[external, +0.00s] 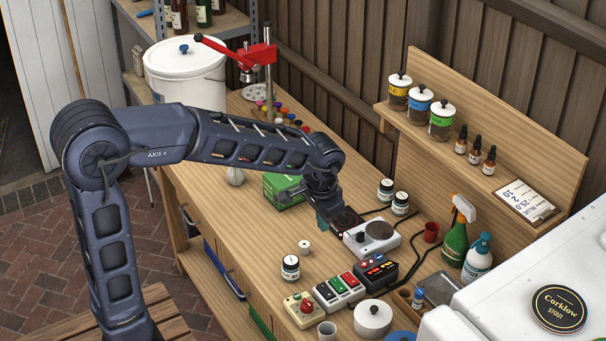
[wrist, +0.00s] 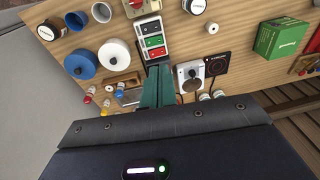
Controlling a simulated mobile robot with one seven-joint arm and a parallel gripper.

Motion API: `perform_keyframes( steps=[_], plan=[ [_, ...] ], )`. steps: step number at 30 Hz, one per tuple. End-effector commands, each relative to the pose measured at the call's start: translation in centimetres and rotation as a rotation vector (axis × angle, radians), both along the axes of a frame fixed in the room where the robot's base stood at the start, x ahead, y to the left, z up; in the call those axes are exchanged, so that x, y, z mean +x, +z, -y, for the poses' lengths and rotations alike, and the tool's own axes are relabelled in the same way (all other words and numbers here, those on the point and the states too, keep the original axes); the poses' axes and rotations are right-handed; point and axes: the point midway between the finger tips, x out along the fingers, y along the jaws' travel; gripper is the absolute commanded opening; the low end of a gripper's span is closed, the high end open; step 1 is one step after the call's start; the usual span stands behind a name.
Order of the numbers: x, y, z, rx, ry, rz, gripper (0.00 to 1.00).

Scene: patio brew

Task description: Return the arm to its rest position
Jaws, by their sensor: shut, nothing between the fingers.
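My arm reaches from the left over the wooden workbench (external: 210,209) in the external view. My gripper (external: 330,229) points down above the bench, close to a white device with a round grey plate (external: 376,233). In the wrist view the green fingers of my gripper (wrist: 157,85) are together with nothing between them. In that view the fingers overlap the area beside the white device (wrist: 191,80) and the button box. I cannot tell the exact height of the fingertips above the bench.
A white bucket (external: 187,75) and red capper (external: 262,55) stand at the back. A shelf with jars (external: 442,118) lines the right.

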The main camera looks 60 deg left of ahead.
Motion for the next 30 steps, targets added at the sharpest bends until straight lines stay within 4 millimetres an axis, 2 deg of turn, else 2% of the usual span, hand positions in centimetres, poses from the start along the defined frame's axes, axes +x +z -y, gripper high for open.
perform_keyframes(
  steps=[1,6,15,23,30],
  plan=[
    [-1.2,0.9,0.2,-0.004,-0.001,0.016,0.0],
    [-5.3,3.1,0.9,-0.017,-0.002,0.059,0.0],
    [-12.4,5.6,2.1,-0.04,-0.008,0.134,0.0],
    [-18.5,6.4,3.0,-0.058,-0.015,0.198,0.0],
    [-23.7,6.1,3.7,-0.073,-0.02,0.255,0.0]
  ],
)
